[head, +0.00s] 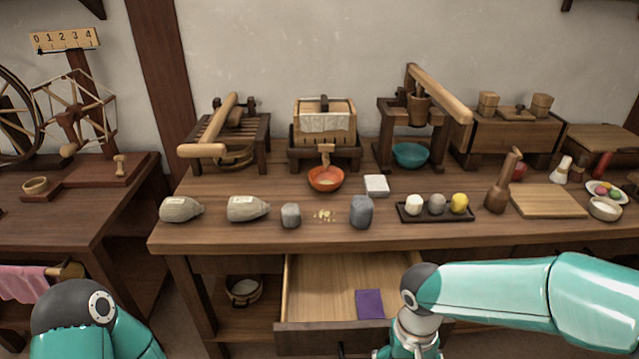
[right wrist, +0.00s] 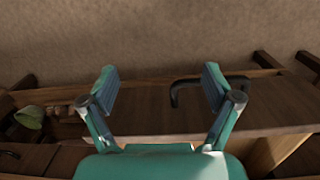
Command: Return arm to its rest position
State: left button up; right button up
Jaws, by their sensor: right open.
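My right arm (head: 490,287) comes in from the right in the head view and bends downward in front of the open drawer. Its gripper is below the head picture's edge. In the right wrist view my right gripper (right wrist: 160,82) is open, with nothing between its fingers. A dark drawer handle (right wrist: 185,82) shows beyond it, partly hidden by the right-hand finger; I cannot tell whether they touch. The drawer (head: 318,285) is pulled out and holds a purple flat piece (head: 370,304). My left arm (head: 75,310) shows only its bent part at the lower left; its gripper is out of view.
The wooden bench (head: 240,235) carries an orange bowl (head: 325,184), grey sacks (head: 180,209), a tray (head: 432,218) of coloured balls and a wooden board (head: 547,201). A pot (head: 243,291) stands on the shelf below. A second table (head: 60,215) stands left.

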jog(key=s+a+f+m+g+y, duration=0.1)
jog(key=s+a+f+y, duration=0.1)
jog(key=s+f, duration=0.75)
jog(key=s+a+f+m+g+y, duration=0.1)
jog(key=s+a+f+m+y, duration=0.15)
jog(key=s+f, duration=0.65)
jog(key=w+d+f+n+t, duration=0.1)
jog(key=w+f+n+t, duration=0.2)
jog(key=w, duration=0.5)
notch_tip(320, 180, up, 21)
jog(key=p, duration=2.1)
jog(key=shift+w+m+p, duration=0.2)
jog(key=shift+m+p, duration=0.1)
jog(key=shift+m, duration=0.15)
jog(key=shift+d, duration=0.1)
